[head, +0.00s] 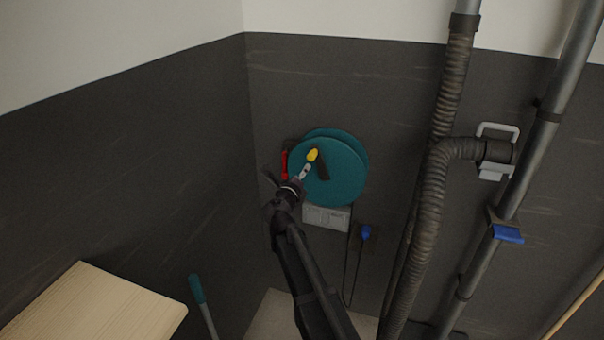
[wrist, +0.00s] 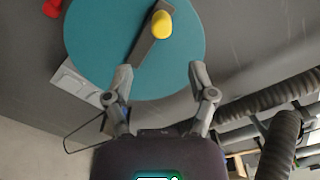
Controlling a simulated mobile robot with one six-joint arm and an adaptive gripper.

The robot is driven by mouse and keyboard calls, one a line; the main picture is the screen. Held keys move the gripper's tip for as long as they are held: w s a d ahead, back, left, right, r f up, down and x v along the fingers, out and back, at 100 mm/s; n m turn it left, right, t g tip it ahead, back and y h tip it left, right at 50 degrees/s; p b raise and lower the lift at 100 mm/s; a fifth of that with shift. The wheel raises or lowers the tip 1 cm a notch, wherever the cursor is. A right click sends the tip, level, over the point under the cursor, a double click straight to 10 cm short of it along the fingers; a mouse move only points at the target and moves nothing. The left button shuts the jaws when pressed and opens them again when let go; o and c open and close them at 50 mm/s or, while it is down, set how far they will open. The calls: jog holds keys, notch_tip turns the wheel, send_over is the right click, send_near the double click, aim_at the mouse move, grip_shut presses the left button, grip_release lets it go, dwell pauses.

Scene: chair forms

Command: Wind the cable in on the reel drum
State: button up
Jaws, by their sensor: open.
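The teal reel drum (head: 345,186) is mounted on the dark wall and fills the upper middle of the wrist view (wrist: 95,45). A dark crank arm (head: 322,168) lies across its face and carries a yellow knob (head: 313,155). The knob also shows in the wrist view (wrist: 162,25), beyond my fingertips and roughly in line with the space between them. My gripper (wrist: 160,74) is open and empty in front of the drum, apart from the knob. A thin dark cable (head: 347,270) hangs below the drum in a loop; its upper part is hard to make out.
A red part (head: 284,163) sits at the drum's left, and a pale box (head: 327,217) is below it. A blue item (head: 366,232) hangs at lower right. Thick pipes and a ribbed hose (head: 428,205) stand to the right. A wooden top (head: 95,305) is at lower left.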

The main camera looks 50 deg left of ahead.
jog(key=shift+o, duration=1.4)
jog(key=m, duration=1.9)
jog(key=shift+s+d+r+m, duration=0.15)
jog(key=shift+s+d+m, duration=0.1)
jog(key=shift+s+m, duration=0.15)
